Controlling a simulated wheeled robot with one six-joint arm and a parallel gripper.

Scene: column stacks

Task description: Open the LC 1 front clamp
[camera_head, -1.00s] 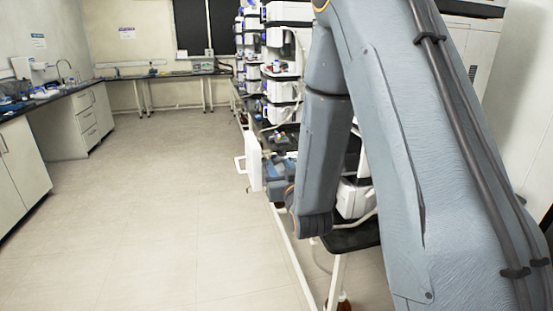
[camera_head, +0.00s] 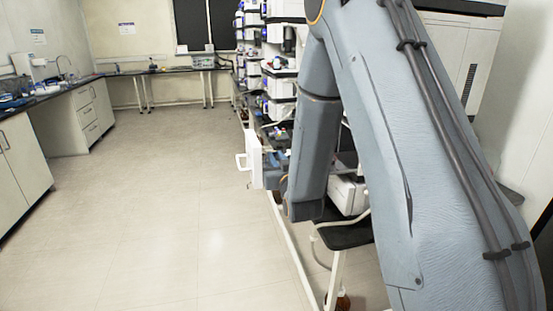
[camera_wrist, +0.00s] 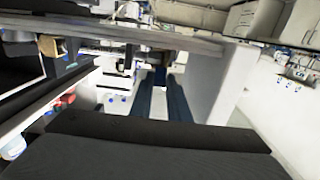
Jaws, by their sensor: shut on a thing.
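My gripper shows in the wrist view (camera_wrist: 160,80) as two long blue-grey fingers reaching away from its dark body. It is shut on a small part at the fingertips. That part is too small and dark to make out, and I cannot tell if it is the LC 1 front clamp. A white panel (camera_wrist: 208,85) stands just right of the fingers. In the head view a white panel with a handle (camera_head: 254,160) sticks out at the left edge of the instrument row. My arm hides the fingertips and much of the instruments there.
Stacked white instruments (camera_head: 282,85) stand on a dark bench behind my arm. A small white-legged stand with a black top (camera_head: 343,236) is close by. A counter with cabinets (camera_head: 85,110) lines the left wall. The floor (camera_head: 160,210) between is clear.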

